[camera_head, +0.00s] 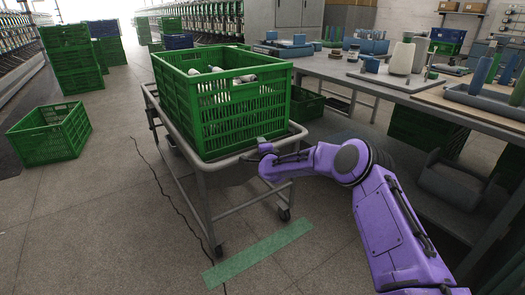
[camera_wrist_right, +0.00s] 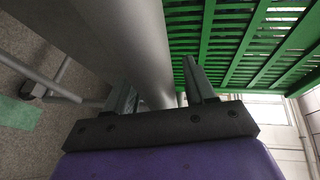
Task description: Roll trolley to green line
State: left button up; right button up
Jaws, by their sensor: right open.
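The grey metal trolley (camera_head: 205,171) stands on the floor near the middle, with a green slatted crate (camera_head: 225,110) of white bobbins on top. The green line (camera_head: 258,255) lies on the floor in front of the trolley's near end; part of it shows in the right wrist view (camera_wrist_right: 18,113). My right gripper (camera_head: 260,152) is at the trolley's near top rail, below the crate. In the right wrist view its jaws (camera_wrist_right: 162,90) are open, with the grey tube (camera_wrist_right: 125,40) reaching between or just beyond them; contact is unclear. My left gripper is not in view.
A workbench (camera_head: 345,72) with yarn cones runs along the right. An empty green crate (camera_head: 50,135) lies on the floor at left, near stacked crates (camera_head: 72,60). A dark cable (camera_head: 170,200) crosses the floor by the trolley. The floor around the green line looks clear.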

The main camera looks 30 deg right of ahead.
jog(key=p+v, duration=0.2)
jog(key=v, duration=0.8)
jog(key=shift+s, duration=0.25)
jog(key=shift+r, duration=0.1)
